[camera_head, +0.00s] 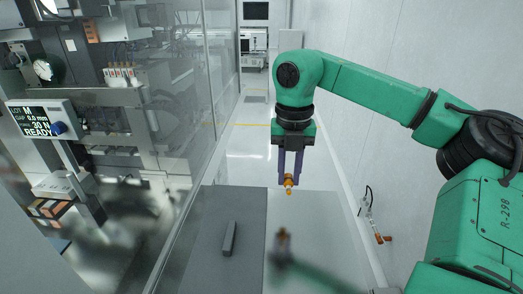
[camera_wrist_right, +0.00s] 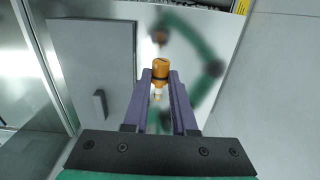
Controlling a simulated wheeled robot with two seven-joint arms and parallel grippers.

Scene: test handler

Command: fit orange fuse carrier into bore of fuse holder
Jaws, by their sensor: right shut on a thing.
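The orange fuse carrier (camera_head: 289,183) is held between the purple fingers of my right gripper (camera_head: 289,180), above the shiny pale surface. Its narrow end points down in the head view. In the right wrist view the carrier (camera_wrist_right: 159,72) sits between the tips of my right gripper (camera_wrist_right: 159,77), which is shut on it. A small grey elongated block (camera_head: 229,238) lies apart from it on a dark grey mat; it also shows in the right wrist view (camera_wrist_right: 99,105). I cannot tell whether this block is the fuse holder, and no bore is visible. My left gripper is out of view.
The dark mat (camera_head: 205,225) lies left of the shiny plate (camera_head: 330,225), which mirrors my arm. A glass-walled machine with a display (camera_head: 40,119) stands at left. A white wall is at right, with a small orange-ended item (camera_head: 380,238) low beside it.

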